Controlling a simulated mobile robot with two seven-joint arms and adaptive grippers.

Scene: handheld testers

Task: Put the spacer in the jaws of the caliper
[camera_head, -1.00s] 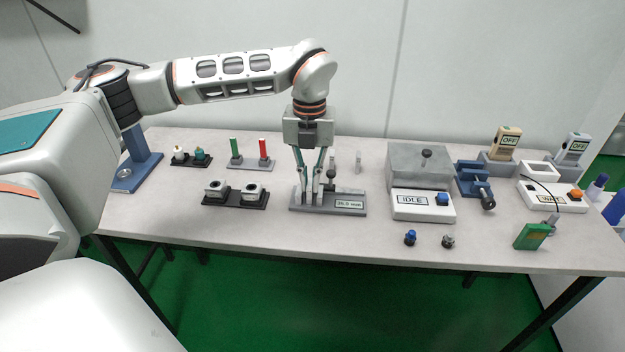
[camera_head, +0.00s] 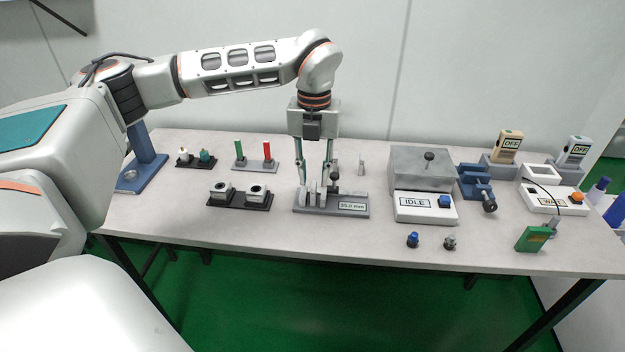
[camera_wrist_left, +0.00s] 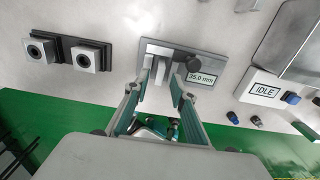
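The caliper (camera_head: 350,207) is a grey base with upright jaws, a dark knob and a label that seems to read 35.0 mm. In the left wrist view the caliper (camera_wrist_left: 152,47) lies under the fingers. A small light-grey block, apparently the spacer (camera_head: 313,188), stands upright among the jaws; it also shows in the wrist view (camera_wrist_left: 161,73). Whether it touches both jaws cannot be told. My left gripper (camera_head: 315,181) points down over the caliper, open, with its fingers apart on either side of the block. It also shows in the wrist view (camera_wrist_left: 163,70). My right gripper is out of view.
A dark holder with two grey sockets (camera_head: 240,196) stands left of the caliper. A small grey upright piece (camera_head: 361,165) stands behind. Blue and grey knobs (camera_head: 413,239) lie near the front edge.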

